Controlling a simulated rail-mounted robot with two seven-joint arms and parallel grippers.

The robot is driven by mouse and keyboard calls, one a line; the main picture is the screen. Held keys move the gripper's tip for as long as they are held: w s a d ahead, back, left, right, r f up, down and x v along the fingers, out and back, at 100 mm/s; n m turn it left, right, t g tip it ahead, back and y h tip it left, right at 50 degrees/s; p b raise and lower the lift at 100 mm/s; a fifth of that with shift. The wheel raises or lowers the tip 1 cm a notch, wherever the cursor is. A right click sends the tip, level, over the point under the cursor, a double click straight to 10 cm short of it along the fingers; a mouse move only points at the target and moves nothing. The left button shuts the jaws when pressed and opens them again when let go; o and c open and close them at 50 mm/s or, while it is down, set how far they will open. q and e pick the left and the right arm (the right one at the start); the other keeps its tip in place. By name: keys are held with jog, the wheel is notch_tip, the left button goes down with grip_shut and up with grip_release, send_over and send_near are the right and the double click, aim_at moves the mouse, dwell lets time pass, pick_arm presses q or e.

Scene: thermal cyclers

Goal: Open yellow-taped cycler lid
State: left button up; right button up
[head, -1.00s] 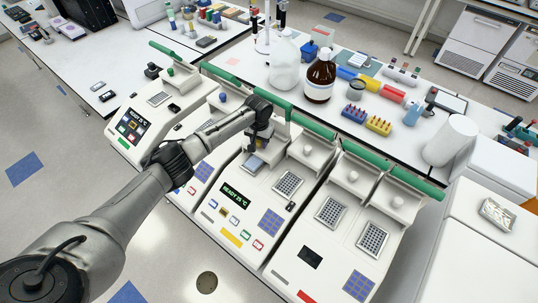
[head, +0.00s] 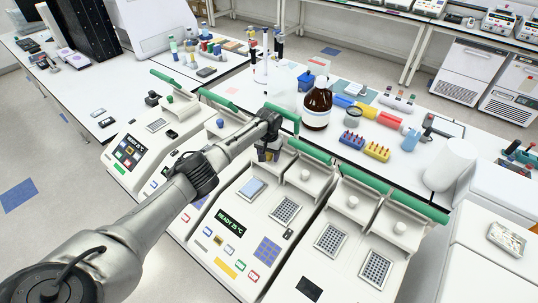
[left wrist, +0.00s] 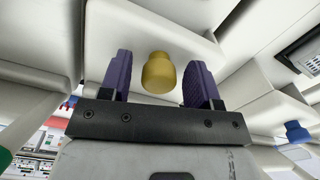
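The yellow-taped cycler (head: 232,238) stands in the middle of the row in the head view, with a yellow tape strip (head: 225,268) on its front and a READY 25 °C display. Its left block (head: 251,189) is uncovered. My left gripper (head: 268,154) is at the raised lid behind that block; my arm hides much of the lid. In the left wrist view, a yellow knob (left wrist: 158,73) on the pale lid underside (left wrist: 140,35) sits between the purple fingers of my left gripper (left wrist: 158,82). The fingers are open, with gaps on both sides. My right gripper is not in view.
Neighbouring cyclers stand close on both sides, with green-edged lids (head: 360,178). Behind them, the bench (head: 345,85) holds a brown bottle (head: 317,104), a yellow tube rack (head: 376,152) and a purple tube rack (head: 352,140). Open floor (head: 60,130) lies at the left.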

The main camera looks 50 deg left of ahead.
pick_arm(q)
notch_tip(320, 180, up, 14)
dwell(0.8)
jog(key=shift+f, duration=0.1)
dwell(0.5)
